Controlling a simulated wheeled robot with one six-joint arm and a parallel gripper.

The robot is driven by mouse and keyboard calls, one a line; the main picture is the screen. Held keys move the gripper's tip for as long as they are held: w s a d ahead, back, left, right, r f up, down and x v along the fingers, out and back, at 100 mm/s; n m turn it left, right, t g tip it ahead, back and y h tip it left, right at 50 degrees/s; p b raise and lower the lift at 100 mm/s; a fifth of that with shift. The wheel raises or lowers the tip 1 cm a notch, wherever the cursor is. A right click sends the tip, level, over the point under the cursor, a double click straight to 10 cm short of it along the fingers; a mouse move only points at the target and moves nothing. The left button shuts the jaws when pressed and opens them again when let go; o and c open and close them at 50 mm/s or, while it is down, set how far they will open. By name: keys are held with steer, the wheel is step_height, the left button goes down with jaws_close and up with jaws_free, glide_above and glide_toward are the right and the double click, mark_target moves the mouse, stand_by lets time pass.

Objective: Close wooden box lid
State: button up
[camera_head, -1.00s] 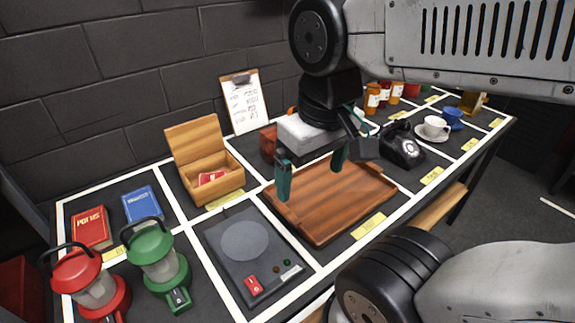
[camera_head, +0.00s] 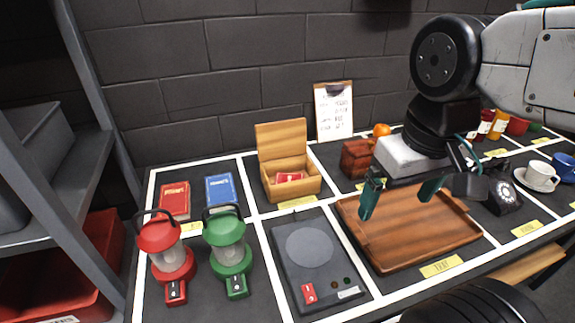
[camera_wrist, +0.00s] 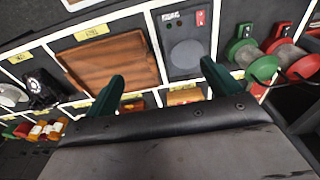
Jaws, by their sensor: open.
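The wooden box (camera_head: 292,185) stands at the back of the table, left of centre in the head view. Its lid (camera_head: 282,139) is up, tilted back towards the wall. A small red item (camera_head: 290,176) lies inside. My gripper (camera_head: 402,203) is open and empty, above the wooden tray, to the right of the box and apart from it. In the wrist view my gripper's fingers (camera_wrist: 163,88) are spread, and part of the wooden box (camera_wrist: 184,97) shows beyond them.
The wooden tray (camera_head: 420,254) lies below my gripper. A hot plate (camera_head: 315,280), red lantern (camera_head: 166,250) and green lantern (camera_head: 228,245) stand in front of the box. A dark red box (camera_head: 357,158) and a clipboard (camera_head: 333,108) are close on its right.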

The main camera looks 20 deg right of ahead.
steer(key=c, duration=0.5)
steer(key=shift+w+f, duration=0.1)
steer(key=shift+f, duration=0.2)
steer(key=c, duration=0.5)
steer(key=shift+w+a+f+g, duration=0.15)
steer(key=shift+w+g, duration=0.2)
steer(key=shift+w, duration=0.25)
steer(key=shift+w+f+g, duration=0.15)
steer(key=shift+w+g, duration=0.2)
steer(key=shift+w, duration=0.25)
jaws_close()
glide_above(282, 122)
steer(key=shift+n, duration=0.3)
step_height(282, 122, down, 4)
steer(key=shift+f, duration=0.25)
steer(key=w+t, duration=0.1)
steer(key=w, duration=0.2)
steer(key=shift+w+a+r, duration=0.1)
steer(key=shift+w, duration=0.05)
steer(key=w+r+t, duration=0.1)
steer(key=w+r, duration=0.2)
step_height(282, 122, down, 9)
steer(key=s, duration=0.1)
steer(key=shift+s, duration=0.35)
